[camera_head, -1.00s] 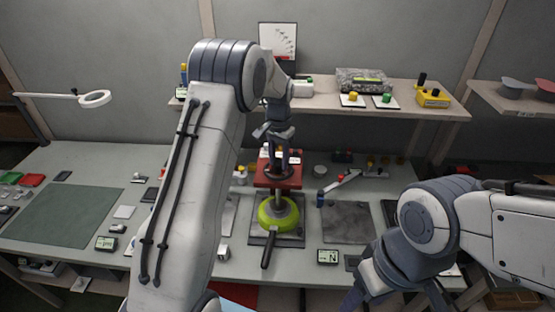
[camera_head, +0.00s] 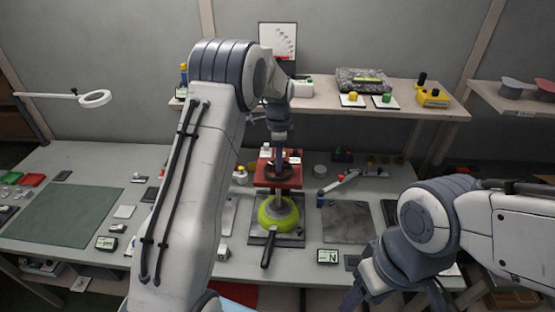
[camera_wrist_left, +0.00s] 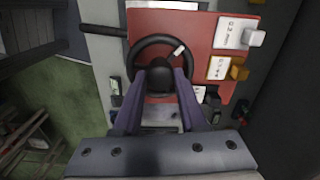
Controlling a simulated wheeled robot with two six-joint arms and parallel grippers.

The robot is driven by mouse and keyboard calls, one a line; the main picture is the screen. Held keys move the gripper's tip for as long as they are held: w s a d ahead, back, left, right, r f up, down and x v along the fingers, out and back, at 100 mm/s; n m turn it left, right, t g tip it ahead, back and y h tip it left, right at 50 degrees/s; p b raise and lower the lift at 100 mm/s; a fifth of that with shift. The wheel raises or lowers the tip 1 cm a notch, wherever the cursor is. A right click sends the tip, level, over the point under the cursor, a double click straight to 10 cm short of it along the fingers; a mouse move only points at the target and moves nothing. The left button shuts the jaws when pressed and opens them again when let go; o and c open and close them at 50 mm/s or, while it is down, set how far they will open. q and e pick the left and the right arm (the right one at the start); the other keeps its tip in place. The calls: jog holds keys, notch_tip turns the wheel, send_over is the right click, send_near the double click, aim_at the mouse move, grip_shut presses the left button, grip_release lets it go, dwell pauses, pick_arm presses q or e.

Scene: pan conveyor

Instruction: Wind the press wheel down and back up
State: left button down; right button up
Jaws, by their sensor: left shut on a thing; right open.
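The press has a red top plate (camera_head: 265,183) with a black handwheel (camera_wrist_left: 137,50) on it. In the left wrist view the wheel is a black ring with a small white mark on its rim and a dark round hub (camera_wrist_left: 160,78). My left gripper (camera_head: 279,152) points down on the wheel from above, shut on its hub, one finger on each side. Below the red plate sits a yellow-green pan (camera_head: 278,217) with a black handle towards me. My right gripper (camera_head: 352,300) is open at the bottom edge, partly out of view, away from the press.
A display reading N (camera_head: 328,256) stands right of the press base. A dark square plate (camera_head: 346,222) lies to the right. A green mat (camera_head: 62,215) lies at the left. A raised shelf (camera_head: 330,107) runs behind the press. A dial chart (camera_head: 278,42) stands behind it.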

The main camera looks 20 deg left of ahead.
pick_arm(q)
jog(key=m, duration=0.4)
jog(key=shift+s, duration=0.1)
jog(key=shift+m, duration=1.8)
jog(key=shift+c, duration=2.3)
grip_release()
